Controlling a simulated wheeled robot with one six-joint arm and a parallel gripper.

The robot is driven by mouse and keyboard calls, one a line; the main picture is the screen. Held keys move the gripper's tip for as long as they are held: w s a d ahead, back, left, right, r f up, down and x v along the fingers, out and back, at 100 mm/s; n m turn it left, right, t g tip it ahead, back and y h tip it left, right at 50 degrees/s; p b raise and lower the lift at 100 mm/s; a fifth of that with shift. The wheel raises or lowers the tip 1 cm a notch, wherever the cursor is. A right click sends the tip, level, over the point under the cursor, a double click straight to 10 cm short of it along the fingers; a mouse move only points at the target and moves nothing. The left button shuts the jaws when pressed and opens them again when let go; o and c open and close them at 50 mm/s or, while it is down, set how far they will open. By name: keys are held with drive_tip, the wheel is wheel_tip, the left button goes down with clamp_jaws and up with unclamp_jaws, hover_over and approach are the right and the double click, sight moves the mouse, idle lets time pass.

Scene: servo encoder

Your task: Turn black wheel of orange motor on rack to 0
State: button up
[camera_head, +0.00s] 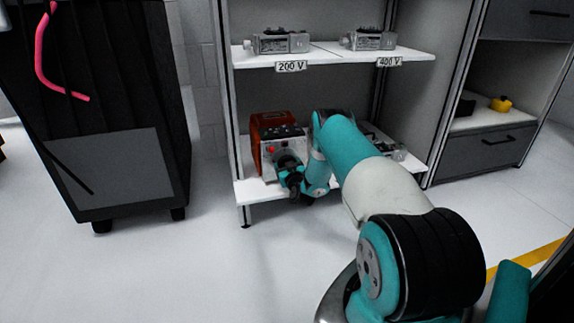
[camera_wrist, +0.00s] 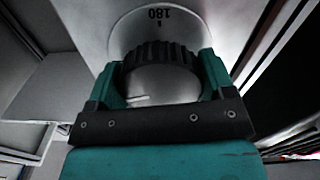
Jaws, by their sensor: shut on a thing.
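The orange motor (camera_head: 262,131) stands on the lower shelf, with red and black parts on its light front. My gripper (camera_head: 289,176) is at its front, and my arm hides part of that side. In the wrist view my gripper (camera_wrist: 161,82) is shut on the black ridged wheel (camera_wrist: 160,54), one teal finger on each side. The wheel sits on a pale round dial (camera_wrist: 125,33). "180" reads upside down with a tick above the wheel. A short white line shows at the lower left of the wheel's grey face. The dial's 0 is not visible.
The rack's upper shelf (camera_head: 330,55) holds two grey motors above the labels "200 V" and "400 V". Other items on the lower shelf are partly behind my arm. A black cabinet (camera_head: 130,110) stands left, drawers (camera_head: 484,150) right. The floor between is clear.

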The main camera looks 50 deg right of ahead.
drive_tip(key=n+p, duration=0.2)
drive_tip(key=n, duration=0.1)
drive_tip(key=shift+r+n, duration=0.15)
drive_tip(key=shift+n, duration=0.25)
drive_tip(key=n+p, duration=0.2)
drive_tip(key=n, duration=0.1)
drive_tip(key=shift+n+p, duration=0.3)
drive_tip(key=n+p, duration=0.3)
drive_tip(key=n, duration=0.1)
drive_tip(key=shift+s+r, duration=0.1)
drive_tip(key=shift+n+p, duration=1.15)
drive_tip(key=shift+n, duration=0.15)
